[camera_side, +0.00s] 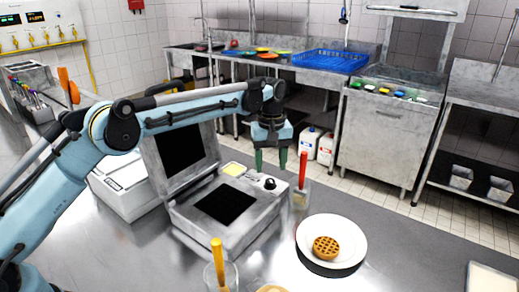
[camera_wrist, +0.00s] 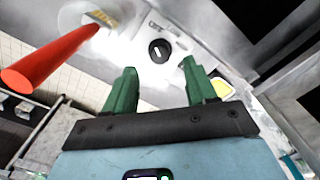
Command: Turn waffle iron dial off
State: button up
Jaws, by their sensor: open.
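The waffle iron (camera_side: 235,225) stands open on the steel counter with its lid (camera_side: 180,152) raised. Its round black dial (camera_side: 269,184) is at the right of the front panel. In the wrist view the dial (camera_wrist: 159,50) shows a short white pointer mark, and small lettering beside it is too small to read surely. My gripper (camera_side: 271,165) is open and empty, its green fingers pointing down above the dial. In the wrist view my gripper (camera_wrist: 158,68) has the dial beyond and between its fingertips, apparently not touching it.
A red-handled utensil (camera_side: 303,168) stands in a container right beside the dial; its handle (camera_wrist: 45,60) is close in the wrist view. A white plate (camera_side: 350,228) with a waffle (camera_side: 326,247) lies to the right. A yellow-handled utensil (camera_side: 217,255) stands in front.

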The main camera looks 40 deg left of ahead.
aim_at(269, 180)
notch_tip(269, 180, up, 8)
jog(key=shift+f, duration=0.2)
jog(key=shift+r, duration=0.1)
dwell(0.4)
jog(key=s+a+r+m+t, duration=0.45)
jog(key=s+r, duration=0.35)
jog(key=s, duration=0.3)
jog(key=s+a+f+m+t, duration=0.1)
jog(key=s+f+m, duration=0.1)
jog(key=s+f, duration=0.3)
jog(key=s+a+f+m+t, duration=0.1)
jog(key=s+f, duration=0.4)
jog(key=s, duration=0.6)
jog(key=shift+s+m+t, duration=0.15)
jog(key=shift+m+t, duration=0.2)
jog(key=shift+m, duration=0.5)
